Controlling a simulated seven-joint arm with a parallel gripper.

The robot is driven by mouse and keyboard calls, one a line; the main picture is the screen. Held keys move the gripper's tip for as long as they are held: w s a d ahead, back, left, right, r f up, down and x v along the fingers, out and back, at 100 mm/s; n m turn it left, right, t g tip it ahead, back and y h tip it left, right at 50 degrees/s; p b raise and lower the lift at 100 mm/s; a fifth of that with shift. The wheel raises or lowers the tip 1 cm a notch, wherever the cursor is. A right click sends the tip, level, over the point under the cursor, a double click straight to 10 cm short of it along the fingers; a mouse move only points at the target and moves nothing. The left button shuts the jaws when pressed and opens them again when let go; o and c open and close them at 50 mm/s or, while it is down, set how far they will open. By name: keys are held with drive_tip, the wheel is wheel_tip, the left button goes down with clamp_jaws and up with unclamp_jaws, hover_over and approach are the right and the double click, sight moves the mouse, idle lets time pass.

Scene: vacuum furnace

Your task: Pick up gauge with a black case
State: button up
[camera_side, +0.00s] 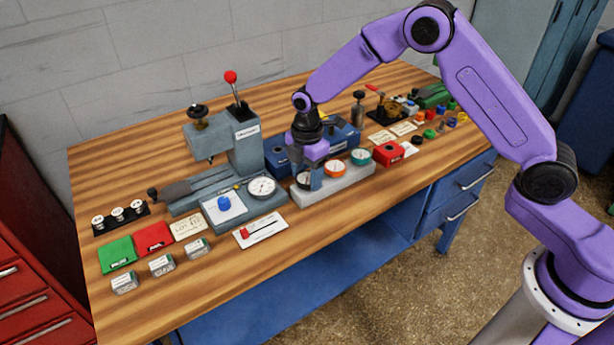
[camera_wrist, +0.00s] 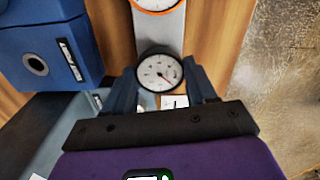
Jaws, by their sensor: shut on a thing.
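The gauge with a black case (camera_wrist: 160,72) has a round white dial and a thin black rim. In the wrist view it sits between the two blue-grey fingers of my gripper (camera_wrist: 161,84), which is shut on it. In the side view my gripper (camera_side: 310,180) points down at the left end of the grey gauge stand (camera_side: 325,187). The black gauge (camera_side: 302,179) shows there, partly hidden by the finger. I cannot tell whether it still touches the stand.
Beside it on the stand are an orange-rimmed gauge (camera_side: 335,168) and a teal gauge (camera_side: 360,157). Blue boxes (camera_side: 340,135) stand behind. A grey press (camera_side: 243,140) and another dial gauge (camera_side: 262,187) are to the left. A red box (camera_side: 388,153) is to the right.

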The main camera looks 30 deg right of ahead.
drive_tip(key=shift+r, duration=0.6)
drive_tip(key=s+d+r, duration=0.4)
drive_tip(key=s+r, duration=0.8)
drive_tip(key=s, duration=0.1)
drive_tip(key=s+d+f+m, duration=0.1)
drive_tip(key=d+f+m, duration=0.7)
drive_tip(key=d+m, duration=0.5)
drive_tip(key=shift+s+f+m, duration=0.2)
drive_tip(key=shift+s+m, duration=0.05)
drive_tip(key=shift+m, duration=3.15)
